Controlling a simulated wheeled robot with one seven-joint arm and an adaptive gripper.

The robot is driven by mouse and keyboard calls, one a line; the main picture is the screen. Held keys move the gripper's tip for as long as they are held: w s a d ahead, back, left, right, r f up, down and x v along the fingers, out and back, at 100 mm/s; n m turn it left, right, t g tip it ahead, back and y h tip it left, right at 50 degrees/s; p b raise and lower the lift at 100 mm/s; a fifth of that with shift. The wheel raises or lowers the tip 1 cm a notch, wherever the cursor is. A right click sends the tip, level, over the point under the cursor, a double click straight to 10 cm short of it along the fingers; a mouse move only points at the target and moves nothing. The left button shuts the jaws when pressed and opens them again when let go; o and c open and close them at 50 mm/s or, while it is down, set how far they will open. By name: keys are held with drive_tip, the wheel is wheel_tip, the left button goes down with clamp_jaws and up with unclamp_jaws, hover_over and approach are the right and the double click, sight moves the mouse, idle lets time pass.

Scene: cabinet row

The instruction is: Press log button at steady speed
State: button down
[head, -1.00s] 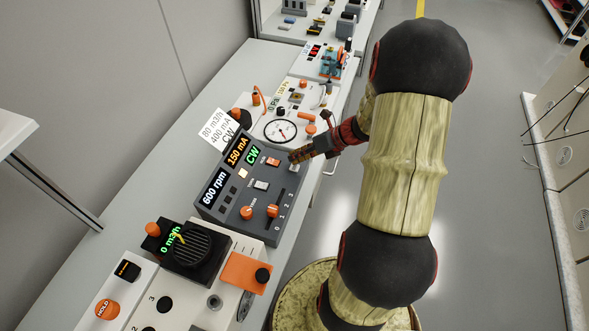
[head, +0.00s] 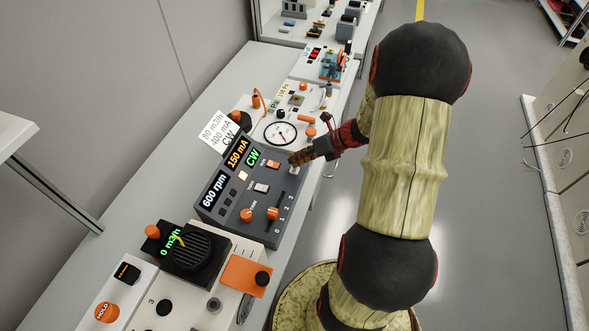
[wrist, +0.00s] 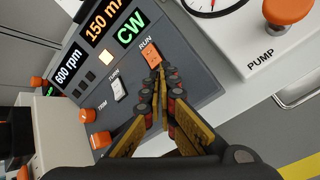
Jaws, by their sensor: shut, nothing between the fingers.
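The dark control panel (head: 226,209) on the bench has displays reading 600 rpm, 150 mA and CW. I cannot read a label for a log button in either view. A pale button-like part (head: 294,169) sits at the panel's right edge, beside my fingertips, and its label is not readable. My gripper (head: 292,159) is shut and empty over the panel's upper right edge. In the wrist view its fingertips (wrist: 158,70) are just below the orange RUN button (wrist: 150,54). The fingers hide part of the panel there, and contact cannot be told.
A white switch (wrist: 117,88) and orange knobs are on the panel. A round gauge (head: 281,132) and a PUMP unit with an orange knob (wrist: 287,10) lie beyond. A black grilled unit (head: 190,252) stands nearer. A card (head: 218,130) reads 80 m3/h, 400 mA, CW.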

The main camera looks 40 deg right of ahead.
sight(296, 168)
drive_tip(key=shift+f, duration=0.1)
idle(0.3)
drive_tip(key=shift+f, duration=0.3)
drive_tip(key=shift+f, duration=0.5)
idle(0.9)
drive_tip(key=shift+r, duration=0.15)
drive_tip(key=shift+r+p, duration=0.75)
drive_tip(key=shift+p, duration=0.35)
wheel_tip(296, 168, up, 5)
drive_tip(key=p, duration=0.5)
drive_tip(key=shift+r, duration=0.1)
